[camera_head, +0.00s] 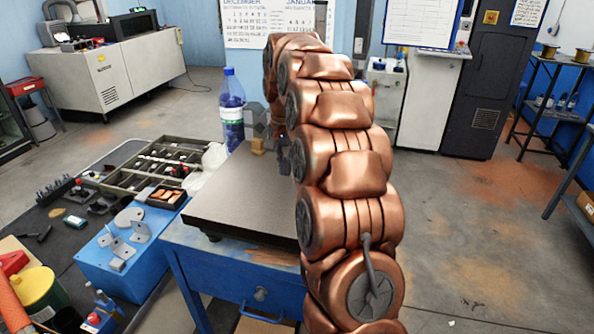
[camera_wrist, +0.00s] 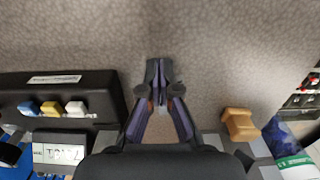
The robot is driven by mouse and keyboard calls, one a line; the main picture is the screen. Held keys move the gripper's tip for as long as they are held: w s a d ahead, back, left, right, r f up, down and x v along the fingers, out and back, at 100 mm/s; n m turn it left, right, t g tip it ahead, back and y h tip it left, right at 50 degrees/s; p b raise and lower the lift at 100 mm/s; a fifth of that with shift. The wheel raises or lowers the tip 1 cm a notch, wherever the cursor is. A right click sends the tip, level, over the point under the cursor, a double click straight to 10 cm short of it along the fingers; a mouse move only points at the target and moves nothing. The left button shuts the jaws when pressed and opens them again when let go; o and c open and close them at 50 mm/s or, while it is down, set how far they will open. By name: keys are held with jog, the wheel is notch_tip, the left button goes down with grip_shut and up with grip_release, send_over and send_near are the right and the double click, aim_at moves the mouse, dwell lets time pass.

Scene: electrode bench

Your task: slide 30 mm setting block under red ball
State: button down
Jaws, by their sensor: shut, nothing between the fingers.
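My gripper (camera_wrist: 157,72) is shut and empty in the wrist view, its fingertips together over the bare grey surface plate (camera_wrist: 225,50). In the head view only a dark part of my gripper (camera_head: 284,160) shows beside my copper arm, over the far part of the plate (camera_head: 240,190). I cannot make out a red ball in either view; my arm hides part of the plate. No block can be told for sure as the 30 mm setting block. A small tan, notched block (camera_wrist: 240,124) sits right of my gripper in the wrist view; it also shows in the head view (camera_head: 257,146).
A black box (camera_wrist: 70,100) with blue, yellow and white knobs stands left of my gripper in the wrist view. A blue-capped bottle (camera_head: 232,108) stands behind the plate. A parts tray (camera_head: 130,184) lies to the left. The plate's near left part is clear.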

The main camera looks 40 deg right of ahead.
aim_at(281, 182)
jog(key=shift+w+d, duration=0.1)
jog(key=shift+w, duration=0.1)
jog(key=shift+s, duration=0.1)
jog(key=shift+s+a+b, duration=1.05)
jog(key=shift+s+a, duration=0.2)
jog(key=shift+a, duration=0.3)
jog(key=shift+w+r, duration=0.1)
jog(key=shift+r, duration=0.45)
jog(key=shift+r+b, duration=0.75)
jog(key=shift+r, duration=2.3)
jog(key=shift+r+p, duration=1.2)
jog(key=shift+r, duration=0.3)
